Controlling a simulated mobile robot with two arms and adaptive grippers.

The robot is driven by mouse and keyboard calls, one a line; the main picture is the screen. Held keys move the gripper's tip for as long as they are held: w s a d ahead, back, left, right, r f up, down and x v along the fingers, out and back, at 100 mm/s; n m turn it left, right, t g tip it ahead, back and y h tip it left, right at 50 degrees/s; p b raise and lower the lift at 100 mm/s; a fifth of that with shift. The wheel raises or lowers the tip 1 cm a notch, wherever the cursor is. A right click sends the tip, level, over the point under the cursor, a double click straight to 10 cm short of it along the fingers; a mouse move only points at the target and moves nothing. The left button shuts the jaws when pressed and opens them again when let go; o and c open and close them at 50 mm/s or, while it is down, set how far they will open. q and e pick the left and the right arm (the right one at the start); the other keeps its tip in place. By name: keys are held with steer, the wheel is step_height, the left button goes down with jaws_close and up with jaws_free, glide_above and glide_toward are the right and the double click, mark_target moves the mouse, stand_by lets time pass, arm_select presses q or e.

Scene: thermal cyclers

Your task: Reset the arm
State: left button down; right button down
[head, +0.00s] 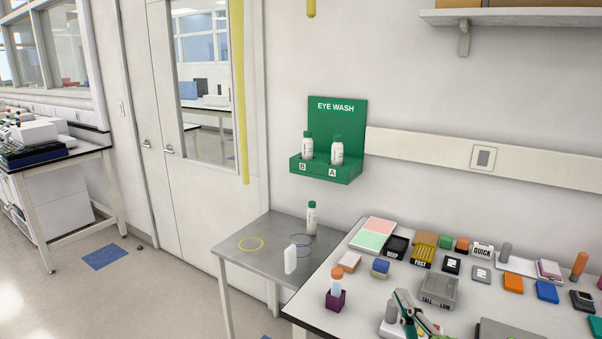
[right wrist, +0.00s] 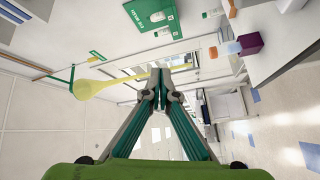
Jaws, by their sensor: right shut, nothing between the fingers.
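My right gripper (head: 402,298) shows at the bottom of the head view, over the front part of the white table. In the right wrist view its green-and-grey fingers (right wrist: 161,88) meet at the tips, shut with nothing between them. The tips point out into the room, clear of any object. My left gripper is in neither view.
A green eye wash station (head: 338,113) hangs on the wall.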

steer(key=s+d+f+m+g+h, duration=0.2)
steer(key=s+f+m+g, duration=0.25)
steer(key=f, duration=0.35)
steer(key=s+d+f+m+g+h, duration=0.25)
steer(key=s+f+m, duration=0.2)
steer(key=f, duration=0.35)
steer(key=s+a+f+m+g+y, duration=0.15)
steer(key=s+f+g, duration=0.3)
steer(key=s, duration=0.65)
steer(key=s+a+f+m+g+y, duration=0.1)
steer(key=s+a+f+m+g, duration=0.25)
steer(key=s+f, duration=0.45)
steer(key=s+d+f+n+g, duration=0.1)
steer(key=s+f, duration=0.1)
steer(key=f, duration=1.1)
steer(key=s+f+g, duration=0.1)
steer(key=s+f, duration=0.1)
steer(key=f, duration=1.1)
steer(key=s+d+f+g+b, duration=0.1)
steer(key=s+d+f, duration=0.2)
steer(key=s+f, duration=1.3)
steer(key=shift+s, duration=0.35)
